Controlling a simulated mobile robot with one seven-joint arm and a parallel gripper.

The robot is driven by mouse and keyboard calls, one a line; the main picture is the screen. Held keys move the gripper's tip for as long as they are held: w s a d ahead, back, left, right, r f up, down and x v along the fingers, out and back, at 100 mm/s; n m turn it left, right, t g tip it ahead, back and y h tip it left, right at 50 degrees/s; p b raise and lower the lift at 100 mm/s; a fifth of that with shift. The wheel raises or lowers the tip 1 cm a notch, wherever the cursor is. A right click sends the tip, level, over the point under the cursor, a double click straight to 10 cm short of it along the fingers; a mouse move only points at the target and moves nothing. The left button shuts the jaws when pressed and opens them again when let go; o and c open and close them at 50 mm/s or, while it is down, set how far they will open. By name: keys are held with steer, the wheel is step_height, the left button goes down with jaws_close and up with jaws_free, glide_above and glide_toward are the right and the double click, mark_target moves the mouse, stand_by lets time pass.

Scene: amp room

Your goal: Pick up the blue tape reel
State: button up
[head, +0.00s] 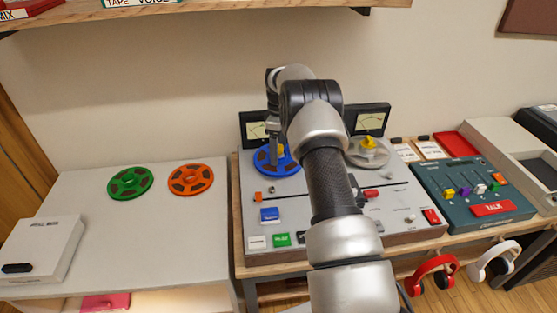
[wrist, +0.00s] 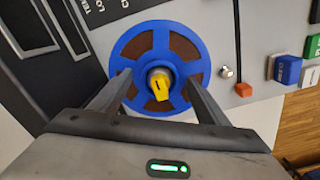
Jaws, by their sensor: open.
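The blue tape reel (head: 264,161) lies on the left of the grey tape machine's top in the head view, partly hidden by my arm. In the wrist view the blue reel (wrist: 186,43) shows nearly whole, with brown tape between its spokes and a yellow knob (wrist: 160,84) at its hub. My gripper (wrist: 160,85) is open over the reel, one finger on each side of the yellow knob. I cannot tell whether the fingers touch the reel. In the head view my gripper (head: 274,150) points down at the reel, its fingers mostly hidden.
A green reel (head: 130,183) and an orange reel (head: 191,179) lie on the white table at left. A grey reel with a yellow knob (head: 369,142) sits on the machine (head: 330,225). Meters (head: 258,130) stand behind the blue reel. A shelf (head: 210,18) hangs above. A teal mixer (head: 470,190) is at right.

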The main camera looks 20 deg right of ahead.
steer(key=shift+f, duration=0.2)
steer(key=c, duration=1.4)
steer(key=shift+r, duration=0.15)
